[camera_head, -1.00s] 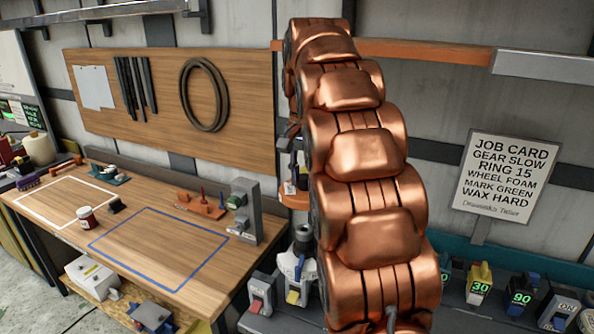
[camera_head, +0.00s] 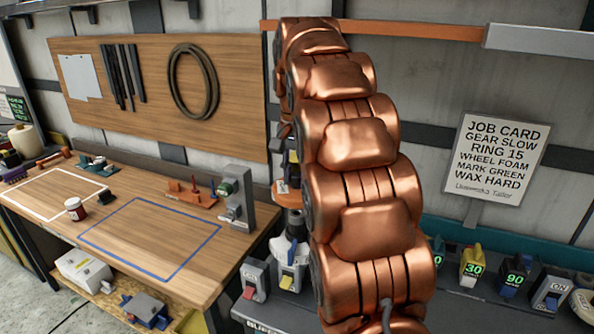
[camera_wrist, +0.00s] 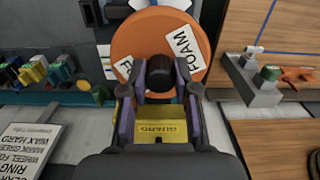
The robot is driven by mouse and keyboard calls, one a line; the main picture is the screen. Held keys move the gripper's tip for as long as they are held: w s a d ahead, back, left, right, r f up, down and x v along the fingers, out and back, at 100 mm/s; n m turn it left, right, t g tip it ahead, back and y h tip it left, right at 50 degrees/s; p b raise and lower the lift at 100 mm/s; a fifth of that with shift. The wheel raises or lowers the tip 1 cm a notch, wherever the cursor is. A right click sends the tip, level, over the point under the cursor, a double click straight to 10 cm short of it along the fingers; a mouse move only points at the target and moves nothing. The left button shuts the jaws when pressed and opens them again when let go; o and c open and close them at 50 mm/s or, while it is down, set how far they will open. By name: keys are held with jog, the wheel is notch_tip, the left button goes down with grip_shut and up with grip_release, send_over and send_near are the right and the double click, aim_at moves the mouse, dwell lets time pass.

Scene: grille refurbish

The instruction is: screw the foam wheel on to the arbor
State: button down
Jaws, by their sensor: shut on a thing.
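The foam wheel (camera_wrist: 143,48) is an orange disc with white labels, one reading FOAM, in the wrist view. A black knob (camera_wrist: 160,70) stands at its middle. My gripper (camera_wrist: 160,84) is shut on this knob from both sides. In the head view only a sliver of the orange wheel (camera_head: 286,192) shows left of my copper arm, which hides most of it and the gripper. It is above a dark cylinder (camera_head: 295,222) on the machine bench. The arbor cannot be made out, nor whether the wheel touches it.
A yellow part marked GUARD (camera_wrist: 160,130) lies below the knob in the wrist view. Switches with lit numbers (camera_head: 515,278) stand right of my arm, paddle switches (camera_head: 255,280) left. A wooden workbench (camera_head: 110,215) has a grey stand (camera_head: 238,200) on its right edge. A job card (camera_head: 500,155) hangs behind.

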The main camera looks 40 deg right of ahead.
aim_at(296, 187)
jog(key=shift+f+b, duration=0.3)
jog(key=shift+f, duration=0.55)
jog(key=shift+f+b, duration=1.1)
jog(key=shift+f, duration=0.5)
dwell(1.5)
jog(key=c, duration=0.8)
grip_release()
